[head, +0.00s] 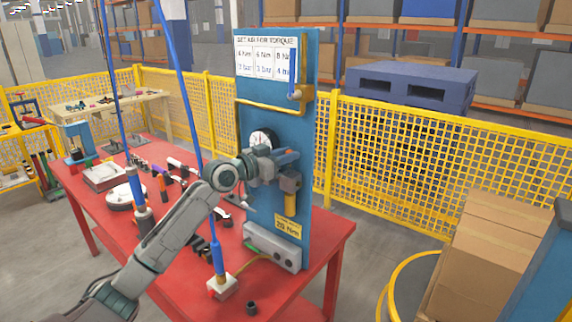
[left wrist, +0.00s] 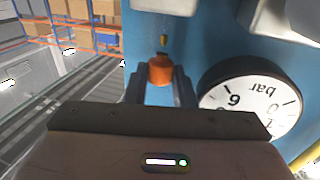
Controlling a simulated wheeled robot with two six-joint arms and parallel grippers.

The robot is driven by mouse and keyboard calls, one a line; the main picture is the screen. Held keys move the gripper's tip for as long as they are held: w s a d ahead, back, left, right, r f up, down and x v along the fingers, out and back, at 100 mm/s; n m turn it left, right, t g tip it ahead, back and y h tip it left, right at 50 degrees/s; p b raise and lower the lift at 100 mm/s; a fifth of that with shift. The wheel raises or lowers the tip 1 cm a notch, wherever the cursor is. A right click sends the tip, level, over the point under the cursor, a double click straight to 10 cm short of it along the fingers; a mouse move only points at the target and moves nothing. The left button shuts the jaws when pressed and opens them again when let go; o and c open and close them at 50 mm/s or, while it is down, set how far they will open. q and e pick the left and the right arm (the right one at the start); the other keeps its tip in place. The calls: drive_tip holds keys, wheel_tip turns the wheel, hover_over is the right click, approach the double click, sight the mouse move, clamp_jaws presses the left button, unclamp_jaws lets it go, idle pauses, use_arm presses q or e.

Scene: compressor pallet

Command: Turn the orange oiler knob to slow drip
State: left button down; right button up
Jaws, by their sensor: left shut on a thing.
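The orange oiler knob (left wrist: 160,71) shows in the left wrist view, on the front of the blue panel (left wrist: 185,50), with a small yellowish part just above it. My left gripper (left wrist: 162,82) has one finger on each side of the knob and is shut on it. The knob is hidden there behind my gripper and arm. The knob's setting cannot be read. My right gripper is not in view.
A white pressure gauge (left wrist: 250,104) sits close to the right of the knob in the wrist view. The red table (head: 325,240) carries tools, hanging blue-cabled drivers and a grey box (head: 272,246) at the panel's foot. Yellow mesh fencing (head: 390,160) stands behind.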

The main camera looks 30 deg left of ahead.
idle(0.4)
use_arm(q)
drive_tip(key=c, duration=1.5)
unclamp_jaws()
